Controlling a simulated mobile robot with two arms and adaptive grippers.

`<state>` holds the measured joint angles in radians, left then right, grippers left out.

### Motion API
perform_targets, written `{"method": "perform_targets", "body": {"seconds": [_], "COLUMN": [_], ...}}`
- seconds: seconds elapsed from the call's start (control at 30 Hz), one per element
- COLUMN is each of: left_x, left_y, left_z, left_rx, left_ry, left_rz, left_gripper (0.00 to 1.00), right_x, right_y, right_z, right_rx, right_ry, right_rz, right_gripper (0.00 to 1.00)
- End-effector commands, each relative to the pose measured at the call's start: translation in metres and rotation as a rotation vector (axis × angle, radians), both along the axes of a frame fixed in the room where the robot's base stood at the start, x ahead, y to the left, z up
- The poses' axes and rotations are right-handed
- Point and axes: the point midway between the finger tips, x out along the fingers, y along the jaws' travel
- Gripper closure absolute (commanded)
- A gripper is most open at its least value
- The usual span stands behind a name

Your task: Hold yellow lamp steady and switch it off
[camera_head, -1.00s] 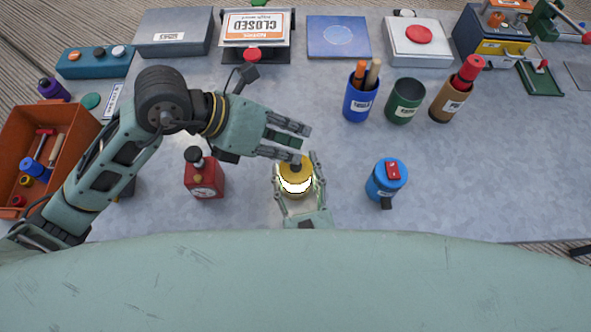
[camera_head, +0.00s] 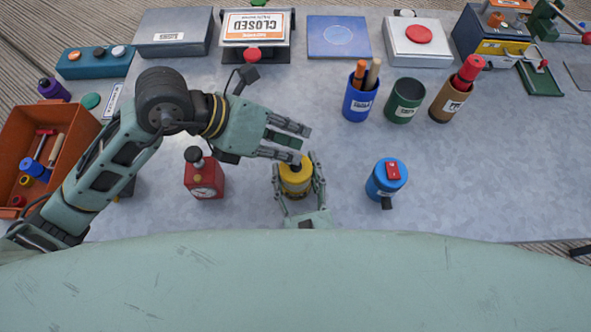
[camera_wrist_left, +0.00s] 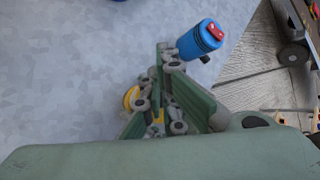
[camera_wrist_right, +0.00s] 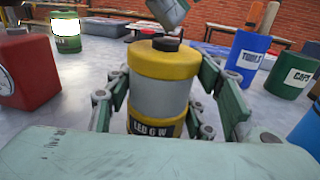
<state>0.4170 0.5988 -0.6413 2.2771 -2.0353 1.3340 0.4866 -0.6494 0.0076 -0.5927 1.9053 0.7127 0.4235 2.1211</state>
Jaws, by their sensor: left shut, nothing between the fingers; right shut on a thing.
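The yellow lamp (camera_head: 295,185) stands upright on the grey table, and its grey middle band and "LED 6 W" label show in the right wrist view (camera_wrist_right: 158,98). The band is unlit. A dark button (camera_wrist_right: 166,44) is on its top. My right gripper (camera_head: 296,163) is shut around the lamp's sides. My left gripper (camera_head: 305,143) is shut and empty, just above and behind the lamp top. Its fingertip shows over the button in the right wrist view, apart from it.
A red box-shaped thing with a dial (camera_head: 204,180) stands left of the lamp, a blue canister with a red switch (camera_head: 387,180) to the right. Blue, green and brown cups (camera_head: 405,100) stand behind. A lit green lamp (camera_wrist_right: 66,32) shows in the right wrist view.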

Motion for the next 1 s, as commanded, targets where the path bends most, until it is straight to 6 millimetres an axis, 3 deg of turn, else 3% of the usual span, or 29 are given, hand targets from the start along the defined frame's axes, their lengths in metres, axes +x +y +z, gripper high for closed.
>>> {"method": "perform_targets", "body": {"seconds": [0.37, 1.0], "left_x": [0.000, 0.000], "left_y": [0.000, 0.000], "left_z": [0.005, 0.062], "left_rx": [-0.001, -0.001], "left_ry": [-0.001, -0.001], "left_rz": [-0.001, -0.001], "left_gripper": [1.00, 1.00], "right_x": [0.000, 0.000], "right_y": [0.000, 0.000], "right_z": [0.000, 0.000], "right_rx": [0.000, 0.000], "right_ry": [0.001, 0.001], "right_rz": [0.000, 0.000], "right_gripper": [0.89, 0.89]}}
